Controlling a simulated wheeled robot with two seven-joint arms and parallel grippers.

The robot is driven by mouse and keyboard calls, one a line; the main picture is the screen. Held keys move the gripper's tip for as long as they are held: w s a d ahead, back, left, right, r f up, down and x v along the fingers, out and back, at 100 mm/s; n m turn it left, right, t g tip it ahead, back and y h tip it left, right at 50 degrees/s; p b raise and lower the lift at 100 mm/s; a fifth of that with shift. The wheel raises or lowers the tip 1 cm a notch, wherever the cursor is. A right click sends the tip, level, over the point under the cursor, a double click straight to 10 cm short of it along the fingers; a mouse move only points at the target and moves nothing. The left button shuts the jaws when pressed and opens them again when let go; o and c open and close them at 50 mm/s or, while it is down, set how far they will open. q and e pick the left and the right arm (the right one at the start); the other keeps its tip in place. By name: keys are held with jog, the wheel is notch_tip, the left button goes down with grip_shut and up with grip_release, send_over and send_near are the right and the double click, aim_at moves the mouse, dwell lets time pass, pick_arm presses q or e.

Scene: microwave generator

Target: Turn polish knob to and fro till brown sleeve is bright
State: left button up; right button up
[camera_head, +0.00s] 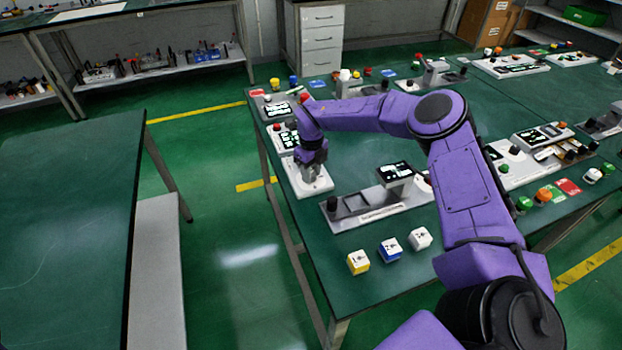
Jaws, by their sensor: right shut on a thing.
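My right gripper (309,172) is at the left side of the green table, pointing down over a white panel (318,187) that carries a small dark screen. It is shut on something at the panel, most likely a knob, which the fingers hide. The brown sleeve cannot be made out in this view. A grey device (378,203) with a black knob (332,204) at its left end and a raised screen (395,172) stands just right of the gripper. My left gripper is not in view.
Yellow, blue and white cubes (390,249) lie near the table's front edge. Several other panels with screens and buttons (515,160) stand to the right and back. Bare green table (400,285) lies in front. Another table (65,220) stands at left across a gap.

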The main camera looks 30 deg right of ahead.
jog(key=m+b, duration=0.4)
jog(key=shift+f, duration=0.2)
jog(key=shift+r+m+b, duration=0.15)
jog(key=shift+m+b, duration=0.95)
jog(key=shift+m, duration=0.6)
jog(key=o, duration=1)
jog(key=shift+r, duration=0.1)
jog(key=shift+o, duration=0.2)
jog(key=shift+a, duration=0.1)
notch_tip(320, 180, up, 11)
jog(key=b, duration=0.1)
jog(key=shift+f, duration=0.2)
